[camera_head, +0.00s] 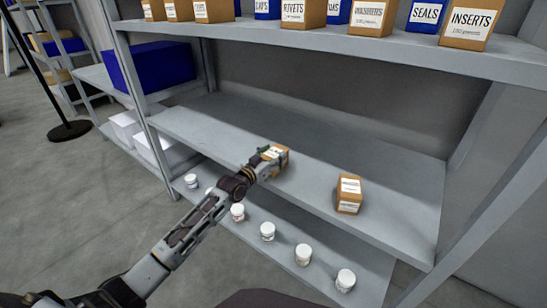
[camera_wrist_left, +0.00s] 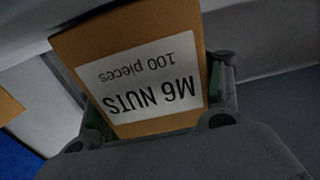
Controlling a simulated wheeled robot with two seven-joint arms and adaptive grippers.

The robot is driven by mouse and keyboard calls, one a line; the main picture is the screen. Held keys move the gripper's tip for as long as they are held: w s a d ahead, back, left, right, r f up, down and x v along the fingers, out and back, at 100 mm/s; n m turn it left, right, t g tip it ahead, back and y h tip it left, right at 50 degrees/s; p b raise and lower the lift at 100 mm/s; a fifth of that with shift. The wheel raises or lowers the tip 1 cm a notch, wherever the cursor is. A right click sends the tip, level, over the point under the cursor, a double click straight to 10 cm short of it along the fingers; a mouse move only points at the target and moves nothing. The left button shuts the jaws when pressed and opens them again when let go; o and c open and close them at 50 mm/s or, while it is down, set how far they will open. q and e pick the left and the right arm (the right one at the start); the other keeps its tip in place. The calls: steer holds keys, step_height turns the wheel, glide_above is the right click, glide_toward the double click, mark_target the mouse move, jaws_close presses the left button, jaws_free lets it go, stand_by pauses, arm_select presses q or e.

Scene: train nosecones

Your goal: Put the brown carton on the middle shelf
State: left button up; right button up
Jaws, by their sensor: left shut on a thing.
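A brown carton (camera_head: 281,156) is between the fingers of my left gripper (camera_head: 266,163), at the middle shelf (camera_head: 215,130) near its front edge. In the left wrist view the carton (camera_wrist_left: 150,95) fills the middle and its white label reads "M6 NUTS 100 pieces", upside down. The left gripper (camera_wrist_left: 158,105) is shut on it, with a finger on each side. I cannot tell whether the carton's base touches the shelf. My right gripper is not in view.
Another brown carton (camera_head: 349,195) stands on the middle shelf to the right. Several white jars (camera_head: 303,254) line the lower shelf. Labelled cartons (camera_head: 470,22) stand on the upper shelf. A blue bin (camera_head: 135,68) is at the left. The back of the middle shelf is clear.

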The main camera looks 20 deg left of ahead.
mark_target(267, 158)
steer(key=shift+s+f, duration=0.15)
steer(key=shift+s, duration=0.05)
arm_select(q)
steer(key=o, duration=1.4)
steer(key=shift+f, duration=0.1)
steer(key=shift+o, duration=0.2)
steer(key=shift+p+v, duration=0.5)
steer(key=shift+v, duration=1.55)
steer(key=p+v, duration=0.1)
steer(key=v, duration=0.6)
steer(key=shift+s, duration=0.4)
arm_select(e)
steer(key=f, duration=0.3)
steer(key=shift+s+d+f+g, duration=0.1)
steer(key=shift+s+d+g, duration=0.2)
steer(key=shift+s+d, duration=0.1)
arm_select(q)
steer(key=shift+a, duration=0.15)
